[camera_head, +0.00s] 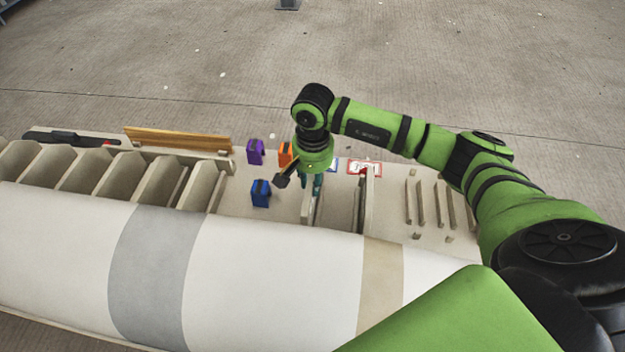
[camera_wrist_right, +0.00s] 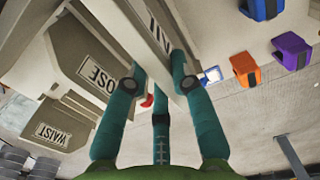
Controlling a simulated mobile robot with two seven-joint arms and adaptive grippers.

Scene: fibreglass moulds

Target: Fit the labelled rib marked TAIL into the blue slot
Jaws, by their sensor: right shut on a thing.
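My right gripper (camera_head: 311,186) points down over the bench among the upright ribs. In the right wrist view its teal fingers (camera_wrist_right: 158,84) are shut on a pale rib (camera_wrist_right: 140,25). That rib's white label is partly cut off and looks like the end of TAIL. A blue-edged card (camera_head: 335,164) lies just behind the gripper and shows in the wrist view (camera_wrist_right: 211,75). I cannot make out the blue slot itself. My left gripper is not in view.
Blue (camera_head: 260,193), orange (camera_head: 285,153) and purple (camera_head: 255,151) blocks stand left of the gripper. A red-edged card (camera_head: 364,168) lies to the right. A large white mould (camera_head: 270,270) fills the front. Wooden strips (camera_head: 178,139) lie back left.

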